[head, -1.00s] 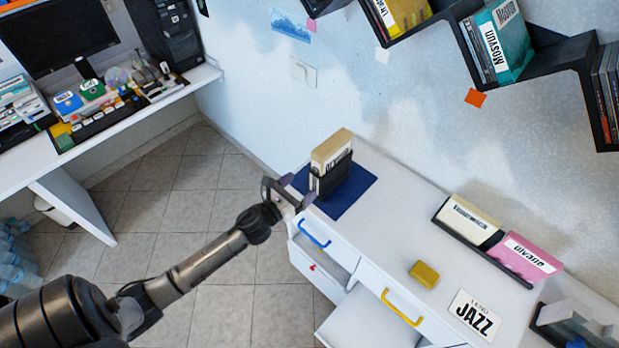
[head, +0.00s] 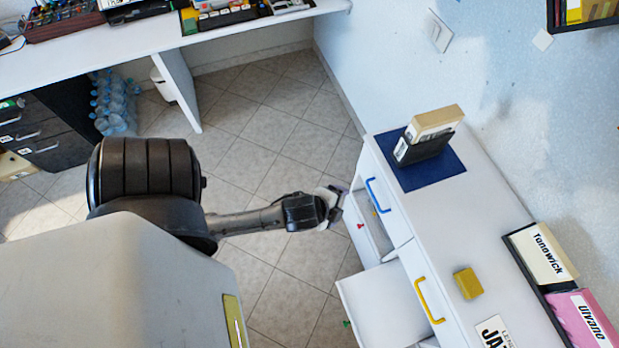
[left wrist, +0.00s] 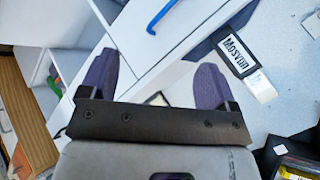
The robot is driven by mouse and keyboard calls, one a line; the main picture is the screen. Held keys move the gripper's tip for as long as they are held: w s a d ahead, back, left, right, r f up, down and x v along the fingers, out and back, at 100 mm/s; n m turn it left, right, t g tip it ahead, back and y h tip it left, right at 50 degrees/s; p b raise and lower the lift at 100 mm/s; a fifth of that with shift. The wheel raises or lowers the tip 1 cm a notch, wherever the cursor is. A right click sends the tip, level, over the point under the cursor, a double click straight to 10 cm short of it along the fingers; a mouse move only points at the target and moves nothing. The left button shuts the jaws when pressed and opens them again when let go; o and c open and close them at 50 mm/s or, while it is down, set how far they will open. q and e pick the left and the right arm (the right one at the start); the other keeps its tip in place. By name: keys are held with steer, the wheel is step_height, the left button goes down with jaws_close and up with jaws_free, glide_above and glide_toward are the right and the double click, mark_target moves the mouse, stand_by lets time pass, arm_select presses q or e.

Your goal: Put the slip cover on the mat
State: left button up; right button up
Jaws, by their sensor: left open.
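The black slip cover (head: 424,148) stands on the dark blue mat (head: 447,172) at the far end of the white cabinet, with a tan case (head: 437,119) showing out of it. In the left wrist view the slip cover (left wrist: 240,44) shows a "Mosvun" label, with a bit of the mat (left wrist: 207,44) beside it. My left gripper (head: 340,197) is open and empty, off the cabinet's left side near the drawer fronts, apart from the slip cover. Its two purple fingers (left wrist: 153,80) are spread in the left wrist view. My right gripper is not in view.
The cabinet has a blue handle (head: 377,195), a yellow handle (head: 430,301) and an open drawer (head: 385,302). A yellow block (head: 468,283) and a rack with a cream "Tonowick" case (head: 541,254) and a pink case (head: 582,320) are nearer. Tiled floor lies left.

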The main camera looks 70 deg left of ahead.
arm_select(q)
steer(key=s+d+n+g+h, duration=0.2)
steer(key=s+d+n+g, duration=0.2)
steer(key=s, duration=0.5)
steer(key=d+n, duration=0.2)
steer(key=n, duration=0.1)
steer(key=shift+s+d+r+n+g+h, duration=0.2)
steer(key=shift+d+r+n+g+h, duration=0.1)
steer(key=shift+d+h, duration=0.1)
steer(key=shift+f, duration=0.15)
